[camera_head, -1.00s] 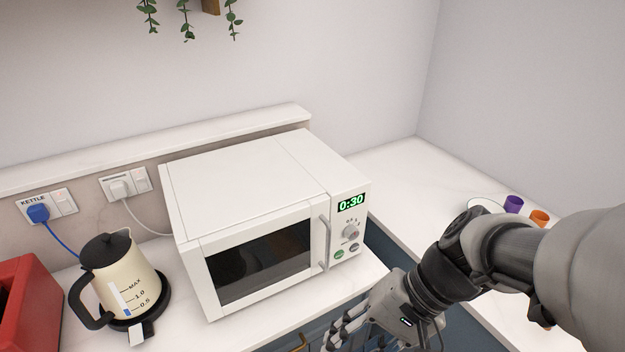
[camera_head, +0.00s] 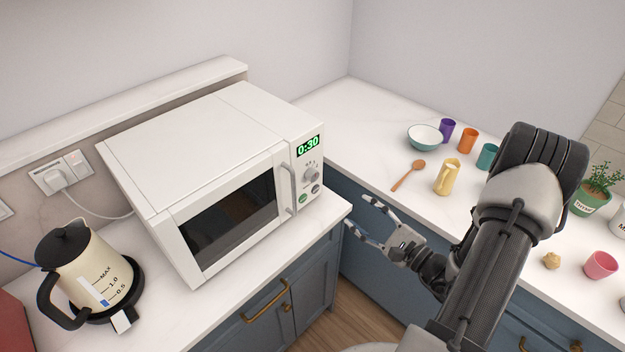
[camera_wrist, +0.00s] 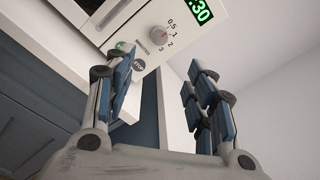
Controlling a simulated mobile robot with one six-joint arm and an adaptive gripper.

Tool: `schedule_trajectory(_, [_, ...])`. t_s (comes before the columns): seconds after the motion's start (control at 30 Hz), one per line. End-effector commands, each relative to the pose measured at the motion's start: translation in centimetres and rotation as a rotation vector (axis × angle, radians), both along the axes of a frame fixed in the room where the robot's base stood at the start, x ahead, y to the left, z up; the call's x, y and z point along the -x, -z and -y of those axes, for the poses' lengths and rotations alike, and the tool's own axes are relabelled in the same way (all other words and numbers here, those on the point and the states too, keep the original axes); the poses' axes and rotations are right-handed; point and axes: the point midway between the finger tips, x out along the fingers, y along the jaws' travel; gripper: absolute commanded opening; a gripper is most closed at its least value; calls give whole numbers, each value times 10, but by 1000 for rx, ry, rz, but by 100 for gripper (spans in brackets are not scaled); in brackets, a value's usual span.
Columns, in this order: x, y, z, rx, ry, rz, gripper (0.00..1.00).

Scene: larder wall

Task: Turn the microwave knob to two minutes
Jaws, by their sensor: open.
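The white microwave (camera_head: 205,165) stands on the left counter with its door shut. Its green display (camera_head: 308,146) reads 0:30. The grey round knob (camera_head: 311,173) sits below the display; in the wrist view the knob (camera_wrist: 159,35) has marks 0.5, 1, 2 and 3 beside it and the label MINUTES. Which mark it points to is hard to tell. Two buttons, one green and one dark, lie below it. My gripper (camera_head: 362,217) is open and empty, in front of, lower than and right of the knob, apart from it. In the wrist view my gripper (camera_wrist: 160,90) has its fingers spread below the knob.
A cream kettle (camera_head: 85,265) stands left of the microwave. The right counter holds a bowl (camera_head: 425,138), a wooden spoon (camera_head: 408,176), a yellow jug (camera_head: 447,177), several cups and a potted plant (camera_head: 593,190). The space before the microwave's control panel is clear.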

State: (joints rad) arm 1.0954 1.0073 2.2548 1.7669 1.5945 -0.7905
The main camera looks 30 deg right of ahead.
Motion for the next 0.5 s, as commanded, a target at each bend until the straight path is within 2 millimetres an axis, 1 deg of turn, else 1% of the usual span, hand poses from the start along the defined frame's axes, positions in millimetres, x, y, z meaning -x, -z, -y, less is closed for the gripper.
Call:
schedule_trajectory(0.17, [-25, 0, -10, 2, -10, 2, 50])
schedule_trajectory(0.5, [-97, -1, -31, 2, -12, 3, 50])
